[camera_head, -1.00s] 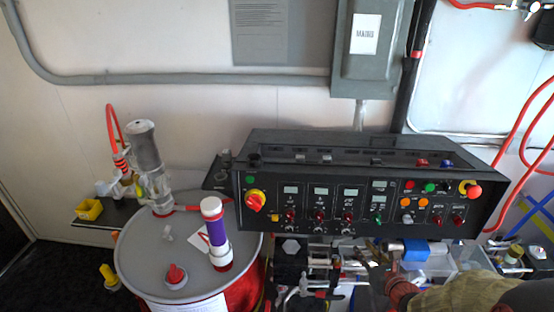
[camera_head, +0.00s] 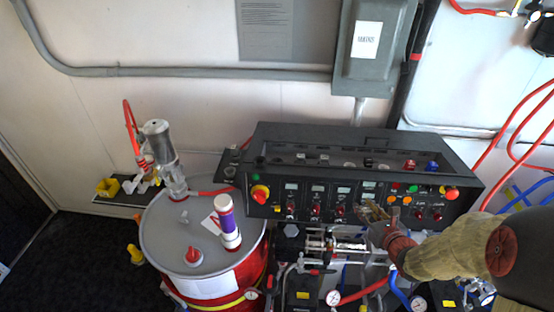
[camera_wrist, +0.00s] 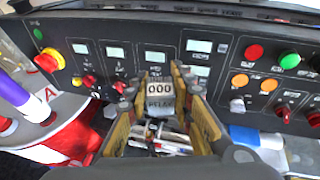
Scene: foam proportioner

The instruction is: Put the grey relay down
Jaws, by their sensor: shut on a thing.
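My gripper (camera_head: 374,212) is in front of the black control panel, near its lower middle. In the wrist view its yellowish fingers (camera_wrist: 165,110) are shut on a small grey block, the grey relay (camera_wrist: 160,100), which has a label with "000" and "RELAY" lettering. The relay is held upright between the fingertips, in front of the panel face. In the head view I cannot make out the relay itself at the gripper.
The control panel (camera_head: 330,199) has knobs, buttons and displays close to the gripper. Its recessed top holds small parts, including a red one (camera_head: 410,165) and a blue one (camera_head: 432,167). A drum (camera_head: 165,235) with a purple-white cylinder (camera_head: 227,222) stands left. Pipes and gauges crowd below.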

